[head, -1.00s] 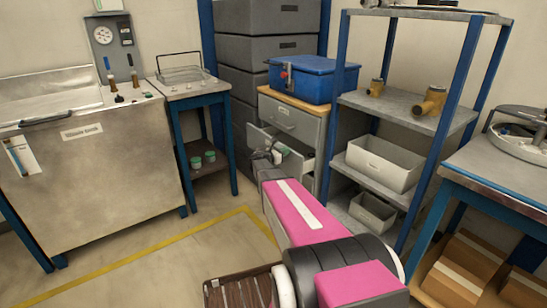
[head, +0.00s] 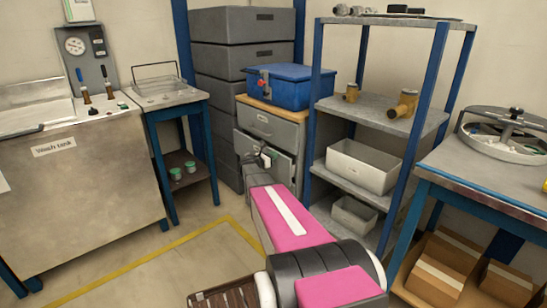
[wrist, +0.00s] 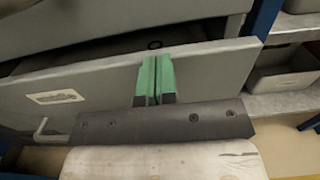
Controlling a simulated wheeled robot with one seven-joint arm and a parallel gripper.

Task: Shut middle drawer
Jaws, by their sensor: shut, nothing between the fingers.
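The middle drawer (head: 244,143) of the grey wood-topped cabinet (head: 285,132) stands partly out, below the shut top drawer (head: 262,122). In the wrist view its grey front (wrist: 100,88) carries a pale label plate and a handle at lower left. A dark gap shows above its upper edge, with a small ring-shaped thing inside. My gripper (head: 262,157) is at the drawer front. Its green fingers (wrist: 155,78) are together and empty, against or just short of the front's upper part; I cannot tell if they touch. My arm hides part of the lower cabinet.
A blue toolbox (head: 290,90) sits on the cabinet. A blue-posted shelf rack (head: 318,130) with grey bins stands close at right. Stacked dark drawers (head: 215,90) stand behind at left. Floor left of my arm is clear around the yellow line (head: 150,258).

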